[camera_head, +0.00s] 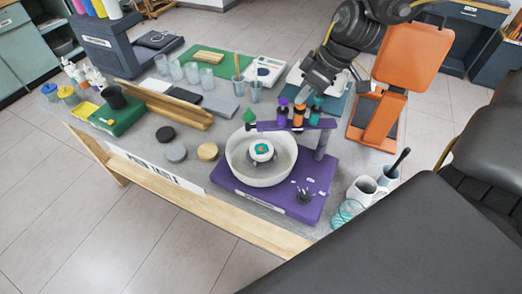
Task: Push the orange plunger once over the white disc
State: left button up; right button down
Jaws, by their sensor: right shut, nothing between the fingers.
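The orange plunger (299,116) stands upright in a purple bracket, between a purple plunger (282,110) and a green plunger (317,106). The white disc (262,149), with a teal and orange mark on top, sits inside a white bowl (237,166) below and left of the plungers. My right gripper (302,99) comes down from the top right, shut and empty, with its tips just above the orange plunger. I cannot tell whether they touch it. My left gripper is out of view.
The bowl stands on a purple base (318,190) at the table's edge. Mugs (361,191) and a glass stand to its right. An orange chair-like piece (411,57) stands behind.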

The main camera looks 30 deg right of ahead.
jog(key=shift+r+p, duration=0.85)
jog(key=shift+r, duration=0.5)
jog(key=shift+r+p, duration=0.35)
jog(key=shift+r, duration=0.15)
jog(key=shift+r+p, duration=1.3)
jog(key=shift+r, duration=1.2)
